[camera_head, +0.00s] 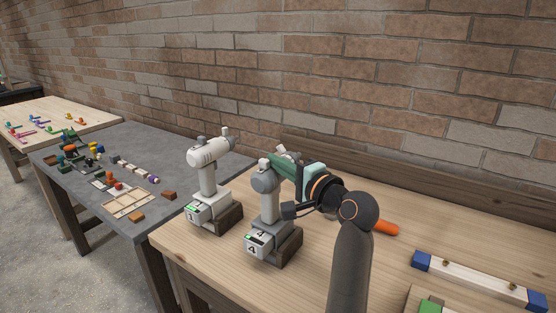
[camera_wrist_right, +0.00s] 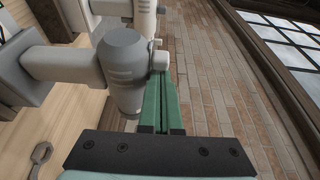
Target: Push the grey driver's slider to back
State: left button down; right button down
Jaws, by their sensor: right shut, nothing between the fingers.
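The grey driver (camera_head: 265,183) stands upright in a holder marked 4 on the wooden bench, its rounded head at the top. My right gripper (camera_head: 274,158) reaches in from the right at the level of that head. In the right wrist view the green fingers of my right gripper (camera_wrist_right: 162,80) are shut and empty, alongside the grey driver's head (camera_wrist_right: 124,62). A small pale slider knob (camera_wrist_right: 160,60) is right at the fingertips; I cannot tell whether they touch. My left gripper is not in view.
A whiter driver (camera_head: 208,156) stands in its own holder just left of the grey one. An orange handle (camera_head: 386,227) and a pale bar with blue ends (camera_head: 475,276) lie to the right. A brick wall (camera_head: 400,90) rises behind. A grey table (camera_head: 75,150) with small parts is at left.

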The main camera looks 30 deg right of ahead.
jog(key=shift+s+a, duration=0.15)
jog(key=shift+a, duration=0.2)
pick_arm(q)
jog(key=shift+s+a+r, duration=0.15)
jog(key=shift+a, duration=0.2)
pick_arm(e)
jog(key=shift+d, duration=0.1)
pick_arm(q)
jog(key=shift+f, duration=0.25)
pick_arm(e)
jog(key=s, duration=0.7)
jog(key=shift+s+d, duration=0.2)
